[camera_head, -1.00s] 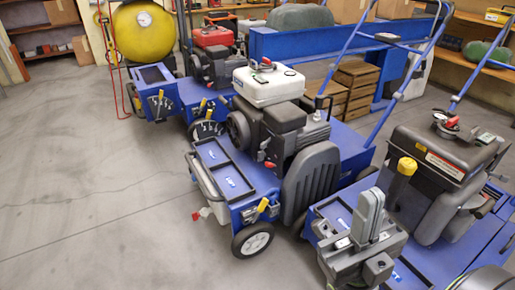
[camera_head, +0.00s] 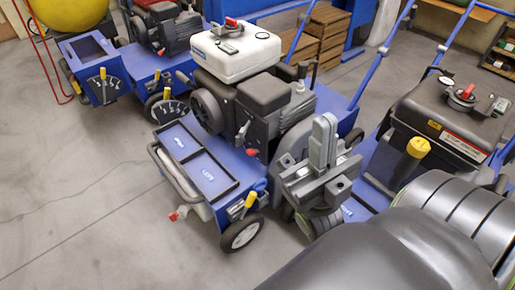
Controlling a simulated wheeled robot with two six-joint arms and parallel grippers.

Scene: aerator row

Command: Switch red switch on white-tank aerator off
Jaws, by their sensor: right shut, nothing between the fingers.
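The white-tank aerator is a blue machine with a white fuel tank (camera_head: 236,52) on top of a dark engine (camera_head: 262,105). A small red part, which looks like the red switch (camera_head: 252,152), shows low on the engine's near side. My right gripper (camera_head: 325,140) is grey and shut, with nothing between its fingers. It points up in the picture, to the right of the red switch and apart from it in the picture. It hides part of the aerator's right side and wheel. My left gripper is not in view.
A yellow-handled lever (camera_head: 249,201) and a red-tipped part (camera_head: 174,216) are at the aerator's front. Another aerator with a dark tank (camera_head: 452,112) stands close on the right. More blue machines stand behind left. Grey floor (camera_head: 90,210) is clear at left.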

